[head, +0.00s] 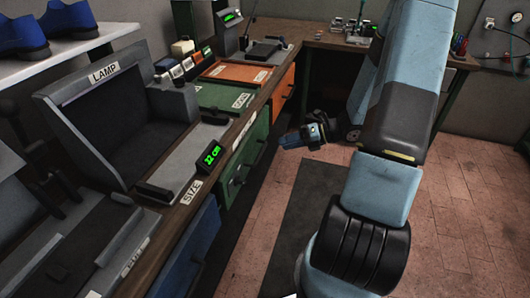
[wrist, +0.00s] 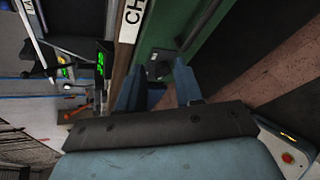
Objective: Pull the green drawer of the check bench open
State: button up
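The check bench's green drawer (head: 248,153) is in its front, between a blue and an orange drawer, and looks closed. It has a dark handle (head: 238,178). My gripper (head: 288,139) is to the right of the drawer front, apart from it, with fingers towards the bench. In the wrist view, my two blue fingers (wrist: 161,82) are spread with nothing between them. How far the fingertips are from the handle is hard to tell.
A blue drawer (head: 191,254) is nearer and an orange drawer (head: 283,92) farther along the bench. The benchtop holds a lamp box (head: 107,111) and a green-lit size display (head: 212,155). The floor (head: 263,238) before the drawers looks clear, with a dark mat (head: 304,215).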

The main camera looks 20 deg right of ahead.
aim_at(262, 151)
jog(key=w+d+f+m+t, duration=0.1)
jog(key=d+f+m+t, duration=0.3)
jog(key=f+m, duration=0.45)
jog(key=x, duration=0.9)
jog(key=r+x, duration=0.1)
jog(key=x, duration=0.3)
jog(key=shift+w+a, duration=0.25)
jog(key=shift+w, duration=0.2)
grip_shut()
jog(key=shift+s, duration=0.1)
jog(key=shift+f, duration=0.1)
